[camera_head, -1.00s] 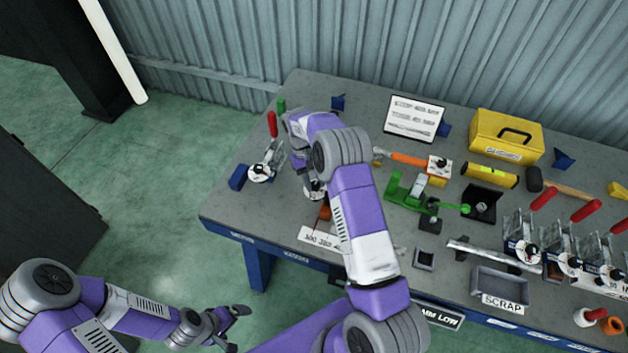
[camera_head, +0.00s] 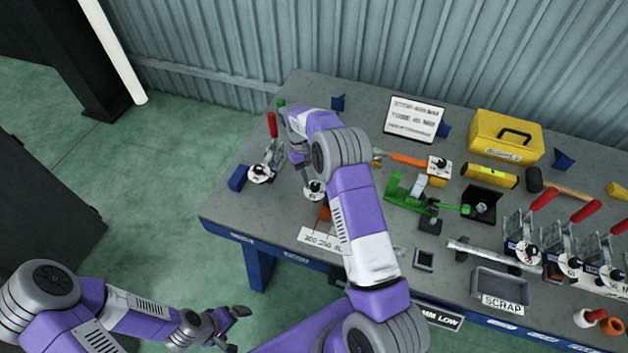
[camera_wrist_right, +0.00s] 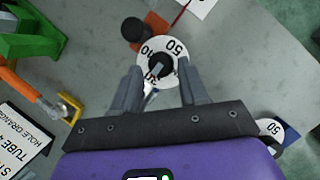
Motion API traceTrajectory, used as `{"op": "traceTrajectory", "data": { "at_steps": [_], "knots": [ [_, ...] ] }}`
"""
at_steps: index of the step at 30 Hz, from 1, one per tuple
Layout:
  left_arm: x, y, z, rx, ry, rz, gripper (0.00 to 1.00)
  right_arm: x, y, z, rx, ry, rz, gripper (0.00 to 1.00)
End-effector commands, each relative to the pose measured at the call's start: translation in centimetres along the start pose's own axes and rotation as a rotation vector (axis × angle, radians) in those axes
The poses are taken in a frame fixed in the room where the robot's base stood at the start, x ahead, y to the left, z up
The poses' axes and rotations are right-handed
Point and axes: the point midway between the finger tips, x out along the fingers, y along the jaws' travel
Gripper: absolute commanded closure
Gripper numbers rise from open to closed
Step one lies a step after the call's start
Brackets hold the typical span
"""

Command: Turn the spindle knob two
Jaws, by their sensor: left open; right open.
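A white numbered dial with a black centre knob (camera_wrist_right: 161,64) lies under my right gripper in the right wrist view. The same dial shows in the head view (camera_head: 314,191), partly hidden by my right gripper. My right gripper (camera_wrist_right: 158,83) is open, its fingers on either side of the dial's lower part. I cannot tell whether they touch it. In the head view my right gripper (camera_head: 305,170) hangs just above and behind the dial. No label reading two is legible. My left gripper (camera_head: 236,326) is open and empty, off the bench over the floor.
A red-handled clamp with a dial (camera_head: 260,174) stands left of my right gripper. Green fixture (camera_head: 405,195), orange tool (camera_head: 408,159) and yellow toolbox (camera_head: 506,137) are to the right. Several red-handled clamps stand at the far right. A scrap tray (camera_head: 499,287) is near the front.

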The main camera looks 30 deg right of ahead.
Motion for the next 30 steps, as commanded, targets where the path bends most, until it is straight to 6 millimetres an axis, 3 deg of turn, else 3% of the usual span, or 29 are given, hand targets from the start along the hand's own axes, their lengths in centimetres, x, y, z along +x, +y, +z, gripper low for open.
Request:
{"op": "traceTrajectory", "data": {
  "at_steps": [4, 10, 30],
  "knots": [
    [-0.1, 0.0, 0.0, 0.000, 0.000, 0.000, 0.00, -2.8, 0.0, -0.1, 0.000, 0.004, 0.000, 0.57],
    [-0.2, 0.1, 0.0, 0.000, 0.000, 0.000, 0.00, -5.1, 0.0, 0.0, -0.001, 0.003, 0.001, 0.57],
    [-0.5, 0.2, 0.0, 0.000, 0.000, 0.000, 0.00, -5.9, 0.1, 0.2, 0.000, 0.001, 0.001, 0.57]
  ]
}}
